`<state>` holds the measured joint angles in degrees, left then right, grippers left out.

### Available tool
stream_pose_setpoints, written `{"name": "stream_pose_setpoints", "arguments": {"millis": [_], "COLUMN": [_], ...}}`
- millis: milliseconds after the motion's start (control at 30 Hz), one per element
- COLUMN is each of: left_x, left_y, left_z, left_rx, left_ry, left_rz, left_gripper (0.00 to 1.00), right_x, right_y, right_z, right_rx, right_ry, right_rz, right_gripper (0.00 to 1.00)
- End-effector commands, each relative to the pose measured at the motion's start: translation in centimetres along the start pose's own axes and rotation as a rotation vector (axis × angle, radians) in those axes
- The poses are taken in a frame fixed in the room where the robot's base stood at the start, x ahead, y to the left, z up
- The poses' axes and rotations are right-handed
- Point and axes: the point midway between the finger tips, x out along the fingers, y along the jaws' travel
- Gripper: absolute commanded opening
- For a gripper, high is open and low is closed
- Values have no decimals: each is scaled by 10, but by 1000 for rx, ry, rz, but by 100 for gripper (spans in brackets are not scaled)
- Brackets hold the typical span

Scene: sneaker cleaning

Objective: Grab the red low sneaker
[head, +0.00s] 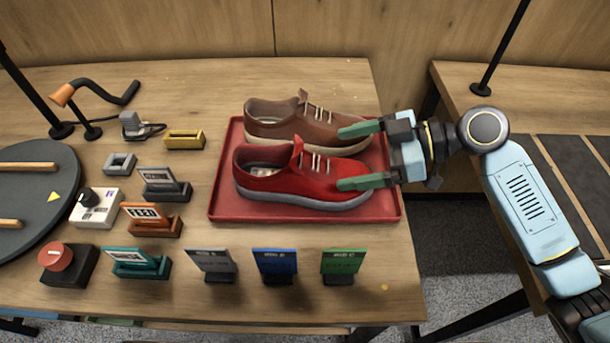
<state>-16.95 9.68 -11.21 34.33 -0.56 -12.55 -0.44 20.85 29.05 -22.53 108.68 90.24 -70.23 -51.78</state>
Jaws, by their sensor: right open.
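The red low sneaker (285,180) lies on the red tray (235,208), toe pointing right. It has a grey sole and pale laces. A brown sneaker (290,122) lies on the same tray just behind it, toe also to the right. My right gripper (358,157) comes in from the right with its green fingers spread. The near finger overlaps the red sneaker's toe in the picture and the far finger overlaps the brown sneaker's toe. I cannot tell whether either finger touches a shoe. My left gripper is not in view.
Several small label stands, such as the orange one (151,219) and the green one (343,265), stand left of and in front of the tray. A red knob box (67,264) and a dark round turntable (35,200) are at left. A gap separates the right-hand table (540,105).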

Motion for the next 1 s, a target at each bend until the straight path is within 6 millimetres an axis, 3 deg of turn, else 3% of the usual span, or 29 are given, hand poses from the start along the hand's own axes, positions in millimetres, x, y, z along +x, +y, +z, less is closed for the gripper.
{"name": "stream_pose_setpoints", "arguments": {"millis": [267, 500, 667, 833, 1000], "left_x": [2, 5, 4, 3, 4], "left_y": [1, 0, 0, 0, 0], "left_z": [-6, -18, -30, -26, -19], "left_rx": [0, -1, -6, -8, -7], "left_ry": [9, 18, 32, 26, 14], "left_rz": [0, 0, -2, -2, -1], "left_gripper": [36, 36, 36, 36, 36], "right_x": [24, 59, 66, 66, 66], "right_y": [0, 2, 2, 2, 2], "right_z": [0, 0, 0, 0, 0], "right_rx": [-1, -1, 0, 0, 0], "right_ry": [1, 1, 0, -1, -1], "right_rz": [-1, 0, 2, 2, 2], "right_gripper": [92, 92, 92, 92, 70]}}
